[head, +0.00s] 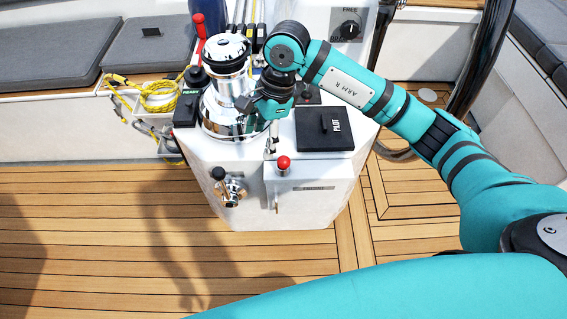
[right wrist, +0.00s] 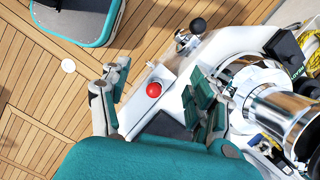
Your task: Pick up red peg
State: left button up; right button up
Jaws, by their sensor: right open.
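A red round knob (head: 283,162) stands on a short stem on the white front box of the console, and it is the likeliest red peg. It also shows in the right wrist view (right wrist: 154,90), lying between the two fingers in the picture. My right gripper (head: 262,112) is open and empty, above the console beside the chrome winch, higher up than the red knob. Its spread fingers show in the right wrist view (right wrist: 163,88). The stem below the knob is mostly hidden from the wrist camera. My left gripper is not in view.
The chrome winch (head: 222,95) is close to the gripper's left. A black PILOT panel (head: 324,129) lies behind the knob. A black-knobbed lever (head: 229,186) is at the console's front left. A red-topped handle (head: 199,26) stands at the back. Teak floor (head: 90,230) is clear.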

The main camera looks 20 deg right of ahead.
jog(key=w+d+r+h, duration=0.1)
jog(key=w+d+h, duration=0.15)
jog(key=d, duration=0.25)
jog(key=p, duration=0.2)
send_near(284, 158)
jog(key=shift+t+h, duration=0.25)
jog(key=shift+t, duration=0.05)
jog(key=f, duration=0.4)
jog(key=s+f, duration=0.1)
jog(key=f, duration=0.1)
jog(key=shift+a+f, duration=0.2)
jog(key=shift+a, duration=0.1)
jog(key=shift+w+d+f+p, duration=0.1)
jog(key=shift+w+f+p, duration=0.1)
jog(key=shift+f, duration=0.7)
jog(key=shift+w+a+f+p, duration=0.1)
jog(key=shift+f+p, duration=0.15)
jog(key=shift+f, duration=0.65)
jog(key=shift+w+d+f+p, duration=0.1)
jog(key=shift+f+p, duration=0.1)
jog(key=shift+f, duration=0.7)
grip_shut()
jog(key=shift+r, duration=0.2)
